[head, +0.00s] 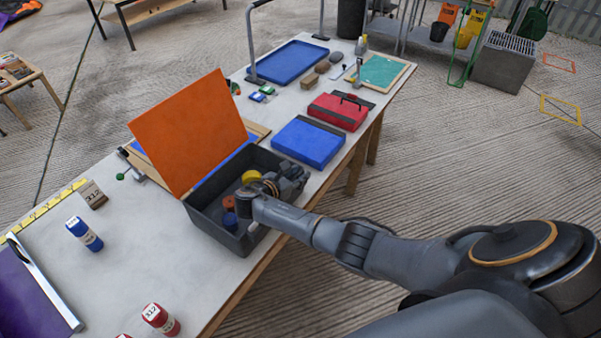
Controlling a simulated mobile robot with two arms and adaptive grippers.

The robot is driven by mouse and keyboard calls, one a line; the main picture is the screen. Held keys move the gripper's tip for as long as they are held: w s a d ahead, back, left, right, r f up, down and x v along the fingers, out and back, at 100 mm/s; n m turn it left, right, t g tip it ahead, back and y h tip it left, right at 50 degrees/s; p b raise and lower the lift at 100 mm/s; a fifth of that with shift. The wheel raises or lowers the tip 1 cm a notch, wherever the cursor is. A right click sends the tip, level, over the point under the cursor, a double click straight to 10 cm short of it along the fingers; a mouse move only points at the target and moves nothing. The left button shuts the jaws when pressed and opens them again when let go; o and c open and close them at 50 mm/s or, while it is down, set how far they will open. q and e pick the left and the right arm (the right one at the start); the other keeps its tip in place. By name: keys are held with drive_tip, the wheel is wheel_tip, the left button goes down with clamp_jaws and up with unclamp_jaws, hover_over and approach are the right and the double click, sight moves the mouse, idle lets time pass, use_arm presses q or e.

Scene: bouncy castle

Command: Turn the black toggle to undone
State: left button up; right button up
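A small black piece (123,152) sits at the left edge of the wooden board behind the upright orange panel. It may be the black toggle, but it is too small to tell which way it is turned. A green knob on a thin rod lies just below it. My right gripper (290,178) is over the dark grey bin, at its right side, well apart from the black piece. Its fingers are too dark and foreshortened to tell open from shut. My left gripper is not in view.
The open grey bin (221,240) holds yellow, orange and blue round things. The orange panel (190,130) stands tilted behind it. A blue case (307,143), red case (342,110) and blue tray (288,62) lie further along the table.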

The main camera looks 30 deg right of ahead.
drive_tip(key=v, duration=1)
drive_tip(key=shift+a, duration=0.1)
